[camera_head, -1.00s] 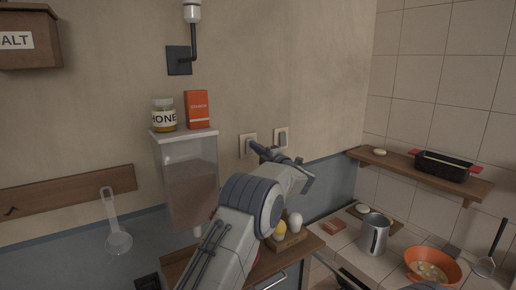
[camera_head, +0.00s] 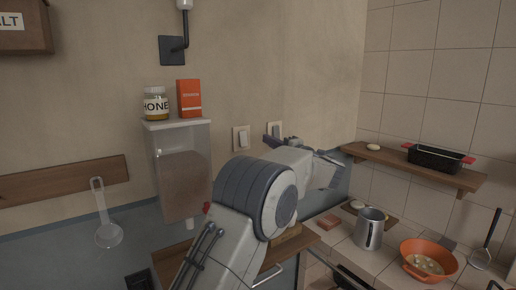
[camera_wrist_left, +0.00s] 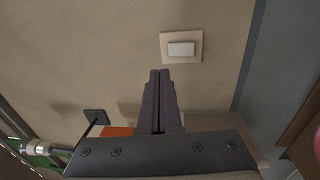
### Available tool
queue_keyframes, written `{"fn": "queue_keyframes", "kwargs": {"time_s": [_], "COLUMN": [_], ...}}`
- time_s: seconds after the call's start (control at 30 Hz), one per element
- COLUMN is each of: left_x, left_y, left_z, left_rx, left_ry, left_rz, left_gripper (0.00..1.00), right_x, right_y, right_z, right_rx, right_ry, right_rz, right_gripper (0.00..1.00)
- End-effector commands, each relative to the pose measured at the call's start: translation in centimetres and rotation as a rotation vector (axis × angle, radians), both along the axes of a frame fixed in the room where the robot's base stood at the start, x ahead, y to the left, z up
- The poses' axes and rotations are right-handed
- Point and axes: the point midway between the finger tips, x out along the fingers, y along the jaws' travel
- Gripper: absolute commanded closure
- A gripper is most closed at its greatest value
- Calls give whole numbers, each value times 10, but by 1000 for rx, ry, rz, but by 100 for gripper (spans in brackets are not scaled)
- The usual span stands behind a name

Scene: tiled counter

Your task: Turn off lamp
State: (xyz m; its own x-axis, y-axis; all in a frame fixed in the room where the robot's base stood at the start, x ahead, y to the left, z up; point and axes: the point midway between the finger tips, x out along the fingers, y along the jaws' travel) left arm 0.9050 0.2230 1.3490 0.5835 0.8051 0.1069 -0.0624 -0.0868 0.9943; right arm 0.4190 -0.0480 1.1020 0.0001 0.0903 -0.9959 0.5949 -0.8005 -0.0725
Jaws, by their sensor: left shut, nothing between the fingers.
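The lamp fitting (camera_head: 184,4) is at the top edge of the head view, a white socket on a black pipe and wall bracket (camera_head: 172,50); its upper part is cut off. Two wall switches are beside each other: the left switch (camera_head: 241,138) is clear, and the right switch (camera_head: 274,129) is partly hidden by my gripper. My left gripper (camera_head: 268,139) is shut and empty in front of the wall by the right switch. In the left wrist view, its closed fingers (camera_wrist_left: 160,72) point toward a pale switch (camera_wrist_left: 181,49), apart from it in the picture. My right gripper is not in view.
A clear dispenser (camera_head: 182,170) left of my arm carries a honey jar (camera_head: 156,104) and an orange box (camera_head: 189,98). A wooden shelf (camera_head: 390,160) with a black pan (camera_head: 436,158) is at right. A metal mug (camera_head: 369,229) and orange bowl (camera_head: 428,258) stand on the tiles.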

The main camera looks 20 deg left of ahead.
Motion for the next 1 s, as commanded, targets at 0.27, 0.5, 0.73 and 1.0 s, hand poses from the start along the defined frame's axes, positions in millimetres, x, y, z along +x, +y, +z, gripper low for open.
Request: {"fn": "queue_keyframes", "kwargs": {"time_s": [0.27, 0.5, 0.73, 1.0], "left_x": [-15, -15, -8, -8], "left_y": [-19, -19, -19, -53], "left_z": [4, 4, 5, -65], "left_rx": [1, 1, 63, 454], "left_ry": [1, 1, 58, 569], "left_rz": [1, 2, -77, -630], "left_gripper": [100, 100, 100, 100], "right_x": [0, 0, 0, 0], "right_y": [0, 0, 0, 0], "right_z": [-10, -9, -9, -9], "right_rx": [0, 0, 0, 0], "right_ry": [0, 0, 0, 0], "right_rz": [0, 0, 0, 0], "right_gripper": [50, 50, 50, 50]}}
